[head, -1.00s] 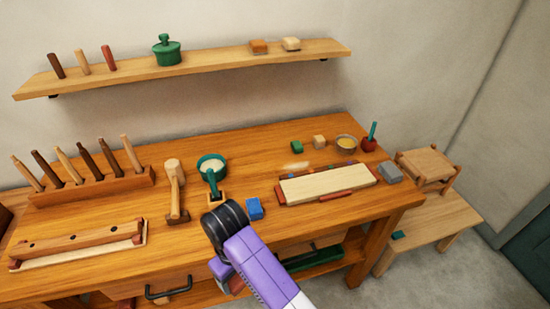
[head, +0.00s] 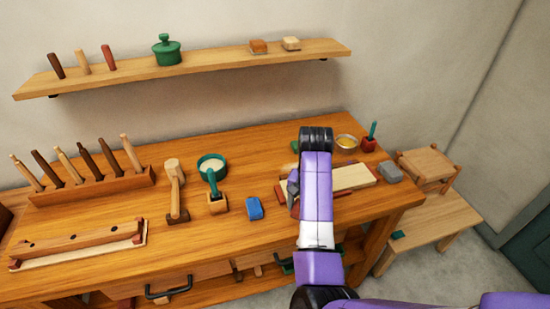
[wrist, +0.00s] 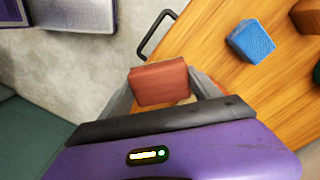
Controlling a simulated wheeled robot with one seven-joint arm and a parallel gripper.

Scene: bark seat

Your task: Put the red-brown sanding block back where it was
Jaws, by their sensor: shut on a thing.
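The red-brown sanding block (wrist: 160,82) is between the fingers of my gripper (wrist: 162,90) in the wrist view. My gripper is shut on it. Behind the block, the wrist view shows the bench's front edge and a strip of floor. Where the block was before cannot be told from these frames.
A blue block (head: 254,208) lies left of my arm. A pale board (head: 352,178) with red strips is partly behind it. The wall shelf (head: 215,65) holds an orange-brown block (head: 258,46) and a cream one (head: 291,43).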

